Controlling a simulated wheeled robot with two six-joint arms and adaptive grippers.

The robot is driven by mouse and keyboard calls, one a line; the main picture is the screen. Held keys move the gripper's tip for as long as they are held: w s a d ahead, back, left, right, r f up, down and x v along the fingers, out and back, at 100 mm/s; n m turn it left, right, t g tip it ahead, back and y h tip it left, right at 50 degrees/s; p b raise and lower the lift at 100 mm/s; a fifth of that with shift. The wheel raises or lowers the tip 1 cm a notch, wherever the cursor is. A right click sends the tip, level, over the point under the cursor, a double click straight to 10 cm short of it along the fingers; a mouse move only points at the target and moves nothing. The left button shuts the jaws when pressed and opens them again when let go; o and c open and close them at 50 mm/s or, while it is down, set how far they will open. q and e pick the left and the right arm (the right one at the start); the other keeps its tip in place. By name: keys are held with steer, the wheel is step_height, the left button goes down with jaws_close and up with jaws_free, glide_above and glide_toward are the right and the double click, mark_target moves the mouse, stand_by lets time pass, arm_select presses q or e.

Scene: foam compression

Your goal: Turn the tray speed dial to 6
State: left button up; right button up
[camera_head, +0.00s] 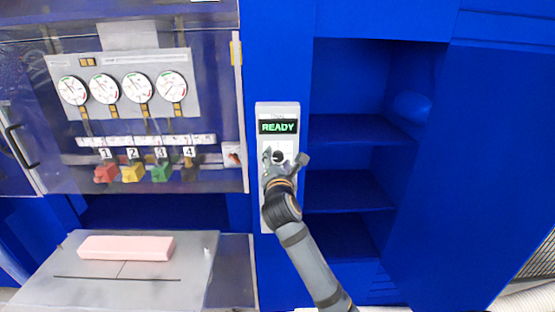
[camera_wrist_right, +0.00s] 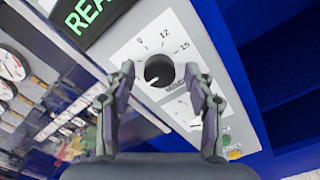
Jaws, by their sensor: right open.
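A black round knob (camera_wrist_right: 158,70) sits on the white control panel (camera_wrist_right: 125,52), between the fingertips of my right gripper (camera_wrist_right: 160,72) in the right wrist view. The gripper is open, with a finger on each side of the knob; contact cannot be told. Numbers 12 and 15 and part of a "MIN" label show around this knob. A second marked area lower on the panel is partly hidden by the right finger. In the head view my right gripper (camera_head: 282,160) covers the middle of the panel (camera_head: 270,107). No tray speed label is readable. My left gripper is not in view.
A green READY display (camera_head: 278,127) tops the panel. A grey tray (camera_head: 50,275) carries a pink foam block (camera_head: 126,248) at lower left. Gauges (camera_head: 138,87) and coloured knobs (camera_head: 133,172) are behind the clear window. Open blue shelves (camera_head: 345,188) stand right of the panel.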

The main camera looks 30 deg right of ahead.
steer(key=shift+s, duration=0.1)
steer(key=shift+c, duration=0.5)
jaws_close()
steer(key=shift+m, duration=0.3)
steer(key=m+p, duration=0.1)
steer(key=m, duration=0.2)
steer(key=shift+r, duration=0.15)
steer(key=shift+a+m, duration=0.1)
steer(key=shift+m, duration=2.4)
